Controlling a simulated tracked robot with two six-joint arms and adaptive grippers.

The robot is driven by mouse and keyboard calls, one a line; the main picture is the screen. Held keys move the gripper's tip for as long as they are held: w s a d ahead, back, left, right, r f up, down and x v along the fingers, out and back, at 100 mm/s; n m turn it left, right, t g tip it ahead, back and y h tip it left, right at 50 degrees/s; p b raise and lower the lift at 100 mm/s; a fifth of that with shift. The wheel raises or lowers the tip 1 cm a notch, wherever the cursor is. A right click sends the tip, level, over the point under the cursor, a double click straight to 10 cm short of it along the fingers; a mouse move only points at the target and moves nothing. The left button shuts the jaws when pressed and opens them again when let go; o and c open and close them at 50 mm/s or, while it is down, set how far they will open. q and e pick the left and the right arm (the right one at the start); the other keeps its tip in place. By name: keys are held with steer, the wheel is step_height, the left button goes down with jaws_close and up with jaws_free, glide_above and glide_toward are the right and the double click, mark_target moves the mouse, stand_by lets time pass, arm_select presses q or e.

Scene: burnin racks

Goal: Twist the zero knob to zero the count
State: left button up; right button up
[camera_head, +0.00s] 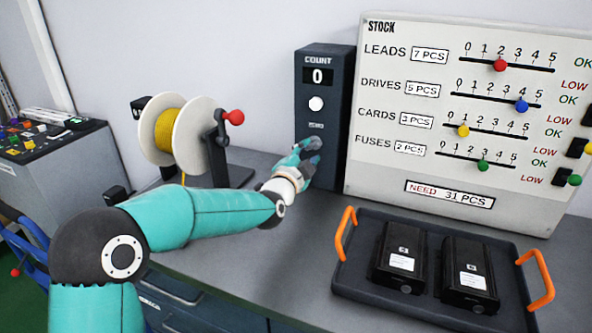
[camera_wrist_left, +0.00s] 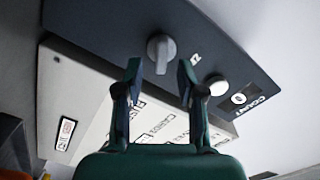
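The dark count box (camera_head: 342,100) stands against the wall, and its display (camera_head: 317,76) reads 0. A round white button (camera_head: 316,103) sits below the display; it also shows in the left wrist view (camera_wrist_left: 218,86). The grey zero knob (camera_wrist_left: 161,48) shows in the left wrist view, its grip bar running roughly up and down the picture. My left gripper (camera_wrist_left: 160,72) is open, with its two fingertips apart just short of the knob, one to each side. In the head view my left gripper (camera_head: 308,151) is at the box's lower front and largely covers the knob. My right gripper is not in view.
A white stock board (camera_head: 400,185) with coloured sliders stands right of the box. A black tray (camera_head: 345,285) with orange handles holds two black units in front of it. The bench (camera_head: 270,255) between is clear.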

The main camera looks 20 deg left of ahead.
arm_select(q)
steer(key=s, duration=0.9)
steer(key=shift+s, duration=0.25)
steer(key=shift+a, duration=0.15)
